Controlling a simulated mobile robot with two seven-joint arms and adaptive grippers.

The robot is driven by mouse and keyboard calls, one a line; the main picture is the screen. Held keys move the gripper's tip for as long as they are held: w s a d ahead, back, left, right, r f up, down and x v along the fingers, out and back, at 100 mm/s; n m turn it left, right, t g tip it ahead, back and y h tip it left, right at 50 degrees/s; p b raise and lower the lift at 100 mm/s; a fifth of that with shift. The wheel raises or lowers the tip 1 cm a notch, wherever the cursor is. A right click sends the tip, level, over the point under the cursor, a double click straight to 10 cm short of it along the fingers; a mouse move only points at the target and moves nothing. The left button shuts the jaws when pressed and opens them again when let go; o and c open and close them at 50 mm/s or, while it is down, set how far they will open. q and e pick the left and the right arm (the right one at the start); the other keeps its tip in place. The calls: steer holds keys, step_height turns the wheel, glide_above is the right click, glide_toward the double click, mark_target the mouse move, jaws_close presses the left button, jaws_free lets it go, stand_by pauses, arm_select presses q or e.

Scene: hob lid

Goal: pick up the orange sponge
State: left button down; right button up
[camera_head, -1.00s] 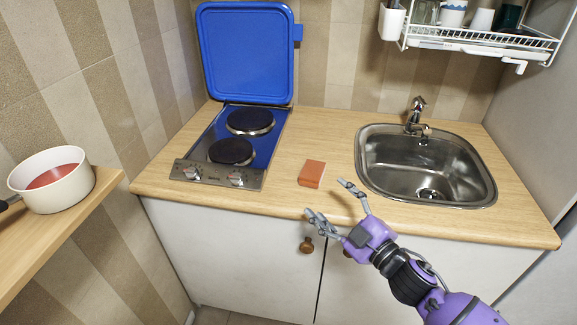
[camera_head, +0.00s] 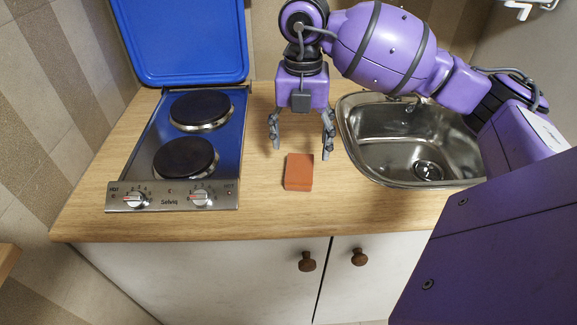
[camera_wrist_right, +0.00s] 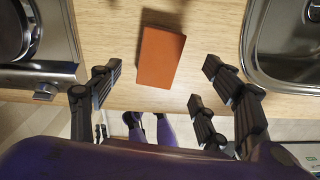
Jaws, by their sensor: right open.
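The orange sponge (camera_head: 299,172) is a small block lying on the wooden counter between the hob and the sink. My right gripper (camera_head: 302,150) is open, pointing down, with its fingertips just behind and above the sponge in the head view. In the right wrist view the sponge (camera_wrist_right: 160,57) shows between and beyond the spread fingers of my right gripper (camera_wrist_right: 160,88), not touching them. My left gripper is not in view.
The hob (camera_head: 186,150) with two black plates and its raised blue lid (camera_head: 183,40) stands left of the sponge. The steel sink (camera_head: 400,140) is to the right. The counter (camera_head: 250,222) is bare around the sponge. Cupboard doors with round knobs are below.

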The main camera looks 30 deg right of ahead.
mark_target(300, 167)
steer(key=f, duration=0.2)
steer(key=shift+s+a+f, duration=0.1)
steer(key=shift+s+f, duration=0.2)
steer(key=shift+f, duration=0.1)
step_height(300, 167, down, 5)
steer(key=shift+w+r+p, duration=0.1)
steer(key=shift+p, duration=0.25)
steer(key=c, duration=1)
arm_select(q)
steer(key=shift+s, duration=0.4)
arm_select(e)
steer(key=shift+c, duration=0.2)
steer(key=shift+r, duration=0.65)
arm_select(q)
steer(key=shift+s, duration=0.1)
arm_select(e)
steer(key=s+a+r, duration=0.3)
steer(key=s+r, duration=0.3)
steer(key=s+a+r, duration=0.2)
steer(key=s+r, duration=0.3)
steer(key=s, duration=0.2)
steer(key=shift+a+r, duration=0.35)
steer(key=shift+a, duration=0.05)
steer(key=shift+w, duration=0.1)
